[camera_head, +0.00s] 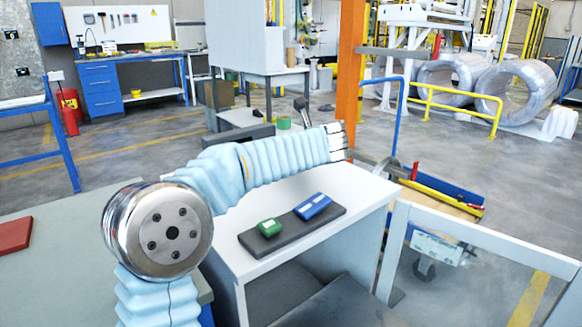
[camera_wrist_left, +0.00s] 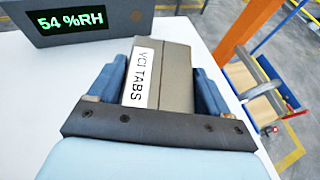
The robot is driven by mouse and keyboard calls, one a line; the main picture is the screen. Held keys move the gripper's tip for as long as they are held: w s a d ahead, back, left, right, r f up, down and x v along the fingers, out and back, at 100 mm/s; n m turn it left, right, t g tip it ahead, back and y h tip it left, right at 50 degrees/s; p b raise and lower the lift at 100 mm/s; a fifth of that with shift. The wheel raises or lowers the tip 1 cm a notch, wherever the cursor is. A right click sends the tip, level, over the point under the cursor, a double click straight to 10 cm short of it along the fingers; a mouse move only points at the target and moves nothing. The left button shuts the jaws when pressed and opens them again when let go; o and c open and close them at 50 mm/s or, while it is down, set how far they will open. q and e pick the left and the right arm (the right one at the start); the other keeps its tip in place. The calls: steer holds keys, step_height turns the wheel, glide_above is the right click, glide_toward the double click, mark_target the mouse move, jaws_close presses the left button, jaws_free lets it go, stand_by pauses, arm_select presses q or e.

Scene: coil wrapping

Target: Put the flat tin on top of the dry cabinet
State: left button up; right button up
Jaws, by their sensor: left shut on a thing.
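My left gripper (camera_wrist_left: 157,82) is shut on the flat tin (camera_wrist_left: 172,68), a grey-brown box with a white "VCI TABS" label, with one blue finger on each side. The dry cabinet (camera_wrist_left: 100,12) is a dark grey box with a green "54 %RH" display, at the upper left of the left wrist view. I cannot tell whether the tin touches the white table. In the head view my left arm reaches right across the table, and the tin is not clearly visible. My right gripper is not in view.
A red flat object (camera_head: 14,234) lies on the surface at the left.

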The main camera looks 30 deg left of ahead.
arm_select(q)
steer(key=shift+a+f, duration=0.6)
steer(key=shift+f, duration=0.05)
steer(key=shift+a+f+b, duration=0.15)
steer(key=shift+f+b, duration=0.05)
steer(key=shift+f, duration=0.75)
steer(key=shift+a+f+b, duration=0.15)
steer(key=shift+f, duration=0.75)
steer(key=shift+f, duration=0.1)
steer(key=o, duration=1.1)
steer(key=shift+r, duration=0.2)
steer(key=v, duration=1.2)
steer(key=shift+f, duration=0.2)
